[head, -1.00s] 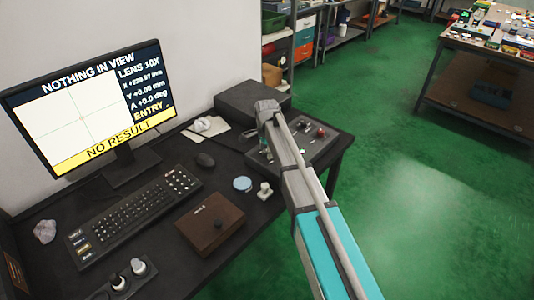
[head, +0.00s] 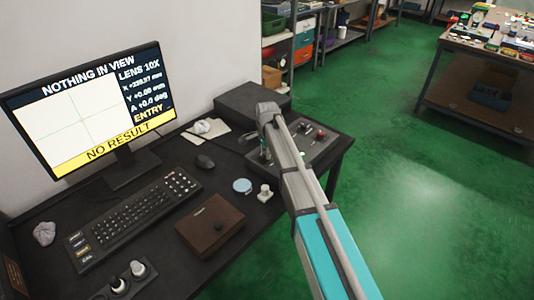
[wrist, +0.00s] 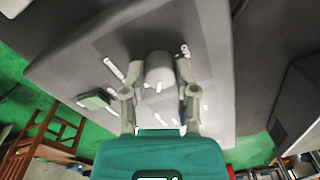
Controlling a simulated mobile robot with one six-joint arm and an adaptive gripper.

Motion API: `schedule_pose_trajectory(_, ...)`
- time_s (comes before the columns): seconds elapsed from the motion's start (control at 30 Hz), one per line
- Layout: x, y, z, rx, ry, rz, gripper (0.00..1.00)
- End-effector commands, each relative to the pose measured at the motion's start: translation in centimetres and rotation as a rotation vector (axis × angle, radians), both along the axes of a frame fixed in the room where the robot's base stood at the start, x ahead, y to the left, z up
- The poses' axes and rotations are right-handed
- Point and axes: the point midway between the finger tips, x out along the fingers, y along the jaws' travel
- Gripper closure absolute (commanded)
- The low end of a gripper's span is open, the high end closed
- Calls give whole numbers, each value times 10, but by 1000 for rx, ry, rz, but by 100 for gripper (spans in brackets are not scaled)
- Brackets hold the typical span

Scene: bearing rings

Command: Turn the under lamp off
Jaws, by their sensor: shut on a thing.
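The control panel (head: 322,148) lies at the right end of the dark desk, with small levers and a red knob (head: 321,133) on it. No label tells me which control is the under lamp's. The monitor (head: 85,112) shows a bright white field and "NO RESULT".
A keyboard (head: 133,215), a mouse (head: 205,162), a brown box (head: 209,226), a blue disc (head: 242,186) and a small white piece (head: 265,193) are on the desk. A dark box (head: 250,100) stands behind the panel. Green floor is free to the right.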

Motion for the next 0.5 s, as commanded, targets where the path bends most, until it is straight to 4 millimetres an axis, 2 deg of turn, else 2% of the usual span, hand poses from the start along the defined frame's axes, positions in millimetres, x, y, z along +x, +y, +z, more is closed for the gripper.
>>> schedule_pose_trajectory(0.27,-2,-1,0,-5,5,90,100)
schedule_pose_trajectory(0.5,-3,-1,0,-3,6,256,100)
